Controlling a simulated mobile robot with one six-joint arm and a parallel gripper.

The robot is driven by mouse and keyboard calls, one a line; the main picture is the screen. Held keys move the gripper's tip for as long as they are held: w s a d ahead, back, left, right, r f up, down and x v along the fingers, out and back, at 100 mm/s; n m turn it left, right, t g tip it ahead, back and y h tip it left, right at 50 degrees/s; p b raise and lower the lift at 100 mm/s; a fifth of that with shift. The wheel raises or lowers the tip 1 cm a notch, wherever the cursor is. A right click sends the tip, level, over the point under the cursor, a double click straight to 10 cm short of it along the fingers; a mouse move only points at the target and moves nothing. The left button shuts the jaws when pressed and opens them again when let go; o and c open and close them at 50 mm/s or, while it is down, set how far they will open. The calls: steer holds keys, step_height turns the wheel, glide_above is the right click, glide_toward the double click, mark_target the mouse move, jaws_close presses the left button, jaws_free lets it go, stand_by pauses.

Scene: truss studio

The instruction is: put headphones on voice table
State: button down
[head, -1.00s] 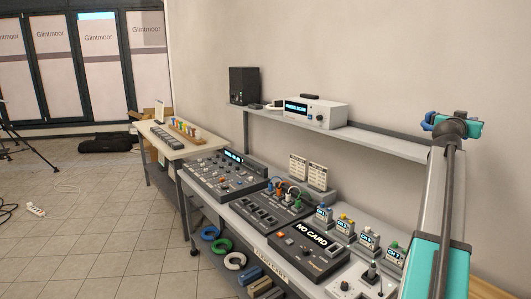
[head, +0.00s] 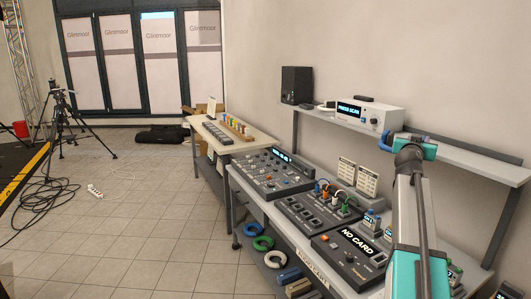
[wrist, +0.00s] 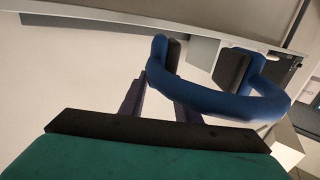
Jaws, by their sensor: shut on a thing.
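Blue headphones (wrist: 215,98) with dark ear pads fill the upper middle of the wrist view. My gripper (wrist: 160,105) is shut on them, its dark fingers reaching up to the band. In the head view a bit of blue of the headphones (head: 386,142) shows beside my teal wrist at the right, above the near cart. A pale table (head: 232,143) with coloured pegs and a small standing card stands beyond the cart. I cannot read any name on it, so I cannot tell if it is the voice table.
The near cart (head: 312,252) carries mixers and a "NO CARD" panel (head: 348,250). Its upper shelf (head: 455,155) holds a speaker (head: 296,86) and a white scanner box (head: 362,115).

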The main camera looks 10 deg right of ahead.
steer(key=w+a+f+n+t+y, duration=0.1)
steer(key=w+a+f+y, duration=0.15)
steer(key=a, duration=0.65)
steer(key=w+a+f+n+t+y, duration=0.2)
steer(key=w+a+f, duration=0.1)
steer(key=a, duration=0.6)
steer(key=w+a+f+n+t+y, duration=0.1)
steer(key=w+a+f+y, duration=0.15)
steer(key=a, duration=0.75)
steer(key=s+a+f+n+y, duration=0.2)
steer(key=a+y, duration=0.1)
steer(key=a, duration=0.9)
steer(key=s+a+f+n+t+y, duration=0.1)
steer(key=s+a+f+n+y, duration=0.1)
steer(key=a, duration=1)
steer(key=shift+s+f+n+y, duration=0.15)
steer(key=shift+s+n+y, duration=0.1)
steer(key=shift+n+y, duration=0.3)
steer(key=shift+a, duration=0.1)
steer(key=shift+a, duration=0.15)
